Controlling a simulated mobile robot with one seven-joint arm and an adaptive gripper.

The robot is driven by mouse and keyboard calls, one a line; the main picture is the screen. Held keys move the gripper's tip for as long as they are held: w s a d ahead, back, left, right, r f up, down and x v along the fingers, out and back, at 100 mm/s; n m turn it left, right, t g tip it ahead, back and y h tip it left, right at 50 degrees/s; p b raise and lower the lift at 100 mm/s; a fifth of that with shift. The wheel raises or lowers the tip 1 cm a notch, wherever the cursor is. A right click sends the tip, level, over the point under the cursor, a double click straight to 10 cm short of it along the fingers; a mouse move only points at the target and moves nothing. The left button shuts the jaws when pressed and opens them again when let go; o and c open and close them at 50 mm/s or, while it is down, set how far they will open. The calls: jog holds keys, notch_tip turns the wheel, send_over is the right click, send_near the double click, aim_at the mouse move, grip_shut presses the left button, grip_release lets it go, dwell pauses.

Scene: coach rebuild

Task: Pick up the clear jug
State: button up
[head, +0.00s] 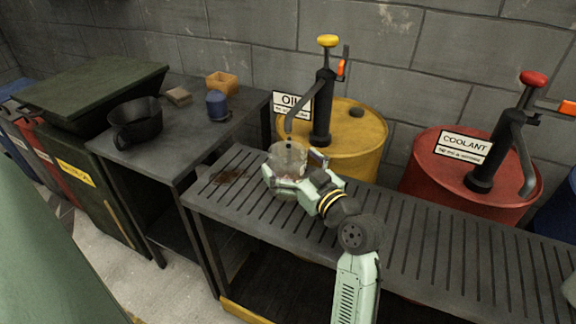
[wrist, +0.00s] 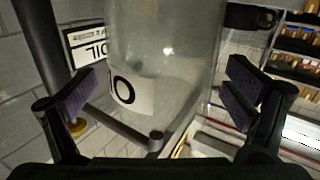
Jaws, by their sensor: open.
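The clear jug (head: 287,157) stands upright on the slatted metal bench, below the spout of the oil pump. In the wrist view the jug (wrist: 165,55) fills the middle, with a white label bearing a dark round mark. My gripper (head: 290,180) is at the jug, with its fingers on either side of it. In the wrist view my gripper (wrist: 160,100) is open, with visible gaps between both finger pads and the jug wall. The jug's lower part is partly hidden by my gripper in the head view.
A yellow oil drum (head: 350,140) with a black hand pump (head: 322,108) stands behind the bench (head: 400,240). A red coolant drum (head: 425,180) is to the right. A dark side table (head: 185,135) at left holds a black jug (head: 136,122), a blue canister (head: 217,106) and a small wooden box (head: 221,84).

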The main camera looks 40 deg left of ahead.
jog(key=shift+x, duration=1.2)
jog(key=shift+c, duration=0.6)
jog(key=c, duration=1.5)
jog(key=shift+r+p, duration=0.15)
jog(key=shift+p, duration=0.15)
